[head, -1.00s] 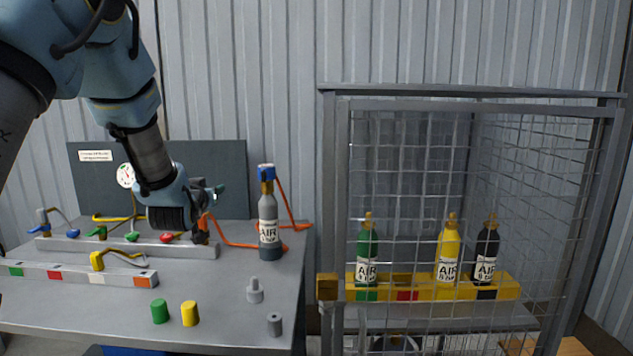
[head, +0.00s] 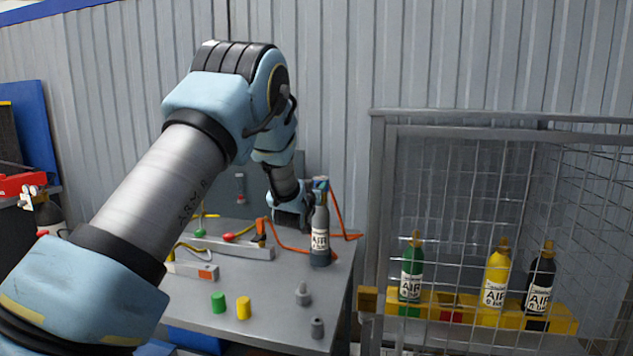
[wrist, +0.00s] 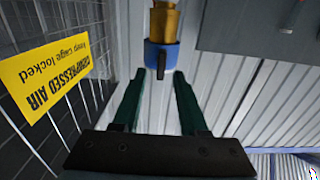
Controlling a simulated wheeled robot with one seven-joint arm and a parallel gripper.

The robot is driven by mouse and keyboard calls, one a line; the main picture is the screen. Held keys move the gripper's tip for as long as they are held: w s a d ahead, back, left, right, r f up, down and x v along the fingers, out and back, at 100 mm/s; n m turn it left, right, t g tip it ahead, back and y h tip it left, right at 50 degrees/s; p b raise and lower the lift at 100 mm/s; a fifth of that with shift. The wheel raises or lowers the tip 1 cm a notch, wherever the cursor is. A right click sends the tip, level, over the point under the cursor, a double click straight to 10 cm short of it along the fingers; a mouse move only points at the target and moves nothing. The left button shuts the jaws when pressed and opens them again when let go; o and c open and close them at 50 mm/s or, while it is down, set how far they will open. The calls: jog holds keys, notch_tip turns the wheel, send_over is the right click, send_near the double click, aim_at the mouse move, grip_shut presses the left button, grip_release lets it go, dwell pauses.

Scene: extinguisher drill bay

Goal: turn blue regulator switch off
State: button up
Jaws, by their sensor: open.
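The blue regulator (wrist: 153,57) shows in the wrist view on a brass valve (wrist: 164,22), with a short dark lever (wrist: 161,68) sticking out from it. My gripper (wrist: 159,78) is open, with one dark green finger on each side of the lever near the fingertips. I see no clear contact. In the head view the grey AIR cylinder (head: 320,242) stands upright near the right edge of the table. My gripper (head: 312,194) is at its top there, and my wrist partly hides the regulator.
A wire cage (head: 455,175) with green, yellow and black bottles stands right of the table (head: 275,325). An orange hose (head: 340,210) runs behind the cylinder. Green (head: 218,303) and yellow (head: 243,307) caps and grey fittings lie in front.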

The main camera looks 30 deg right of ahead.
jog(key=shift+w+d, duration=0.3)
jog(key=shift+w, duration=0.05)
grip_shut()
dwell(0.5)
